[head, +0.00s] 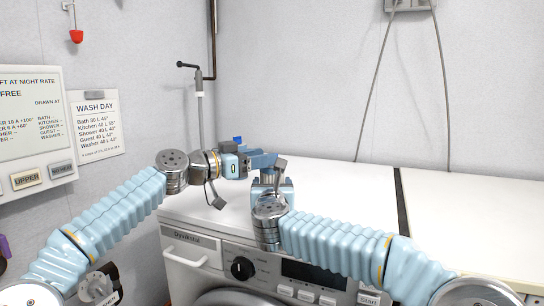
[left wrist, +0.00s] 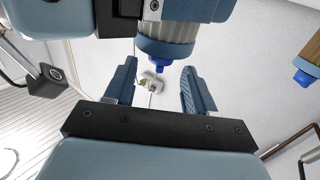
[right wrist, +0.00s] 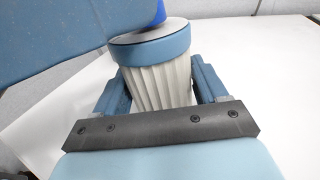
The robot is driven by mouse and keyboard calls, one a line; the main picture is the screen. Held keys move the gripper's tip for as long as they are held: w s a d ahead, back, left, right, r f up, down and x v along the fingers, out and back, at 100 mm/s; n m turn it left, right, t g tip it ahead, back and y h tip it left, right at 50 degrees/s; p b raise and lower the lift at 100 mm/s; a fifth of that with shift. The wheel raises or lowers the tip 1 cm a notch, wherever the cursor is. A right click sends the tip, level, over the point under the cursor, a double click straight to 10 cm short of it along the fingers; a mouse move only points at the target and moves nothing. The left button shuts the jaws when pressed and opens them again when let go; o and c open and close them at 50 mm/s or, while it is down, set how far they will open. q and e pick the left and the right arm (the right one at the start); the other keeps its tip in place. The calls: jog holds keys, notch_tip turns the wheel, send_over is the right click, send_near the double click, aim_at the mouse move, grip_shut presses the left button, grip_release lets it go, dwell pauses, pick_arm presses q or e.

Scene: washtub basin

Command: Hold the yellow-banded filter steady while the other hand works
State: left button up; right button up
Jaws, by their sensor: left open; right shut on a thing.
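A pale pleated filter with a blue band (right wrist: 152,46) and a grey top is held in my right gripper (right wrist: 160,85), seen in the right wrist view. Its band is blue; no yellow-banded filter shows. A small blue knob (right wrist: 156,14) sits on its top, partly hidden by a blue part of my left gripper. In the left wrist view the filter (left wrist: 167,30) hangs in from the top. Its blue knob (left wrist: 156,68) appears between the fingers of my left gripper (left wrist: 158,82), which is open; contact cannot be told. In the head view the filter is mostly hidden behind my grippers.
The white top (head: 340,190) is mostly clear at right, with a dark gap (head: 401,200) across it. A washing machine front (head: 240,265) stands below. A dark pipe (head: 212,50) runs down the wall. A brown thing with a blue end (left wrist: 308,62) shows at the left wrist view's right edge.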

pick_arm(q)
jog(key=shift+x, duration=1.9)
jog(key=c, duration=0.9)
jog(key=shift+m+g+h, duration=0.5)
jog(key=shift+m+g, duration=0.1)
jog(key=shift+g, duration=0.5)
